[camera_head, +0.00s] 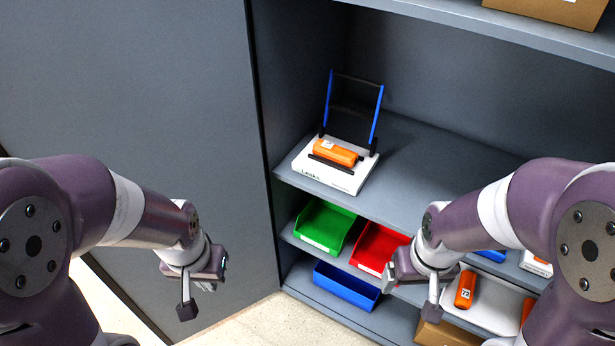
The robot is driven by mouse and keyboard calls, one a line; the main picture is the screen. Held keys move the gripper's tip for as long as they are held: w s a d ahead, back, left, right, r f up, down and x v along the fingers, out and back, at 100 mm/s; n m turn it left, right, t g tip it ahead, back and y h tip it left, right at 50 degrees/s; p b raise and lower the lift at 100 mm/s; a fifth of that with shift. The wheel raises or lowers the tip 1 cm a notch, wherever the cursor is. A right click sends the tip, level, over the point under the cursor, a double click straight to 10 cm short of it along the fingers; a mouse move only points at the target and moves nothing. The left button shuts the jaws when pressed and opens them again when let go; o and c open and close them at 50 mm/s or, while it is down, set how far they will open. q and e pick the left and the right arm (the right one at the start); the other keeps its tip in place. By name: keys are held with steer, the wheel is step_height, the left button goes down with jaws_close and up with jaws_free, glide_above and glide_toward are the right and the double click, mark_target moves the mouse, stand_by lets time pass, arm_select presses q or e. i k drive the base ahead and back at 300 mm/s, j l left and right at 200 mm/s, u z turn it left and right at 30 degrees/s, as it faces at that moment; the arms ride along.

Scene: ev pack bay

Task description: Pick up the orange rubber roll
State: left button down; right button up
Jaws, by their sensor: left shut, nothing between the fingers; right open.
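Several orange pieces are in view, and I cannot tell which is the rubber roll. One orange block-like piece (337,152) with a white label lies on a white stand with a blue-sided frame, on the middle shelf. A second orange piece (465,289) with a label lies on a white tray at the lower right. A third orange piece (527,309) shows partly by the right arm. My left gripper (191,303) is shut and empty, in front of the grey panel, away from the shelves. My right gripper (411,294) is open and empty, in front of the lower shelves, left of the tray's orange piece.
The white stand (352,182) sits at the middle shelf's left; that shelf (432,158) is bare to its right. Below are green (325,226), red (375,248) and blue (345,286) bins. The white tray (494,305) and a cardboard box (446,335) are lower right. A grey panel (130,90) stands left.

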mark_target(325, 149)
steer(key=i+l+z, duration=0.3)
steer(key=z, duration=0.15)
steer(key=i+l+z, duration=0.4)
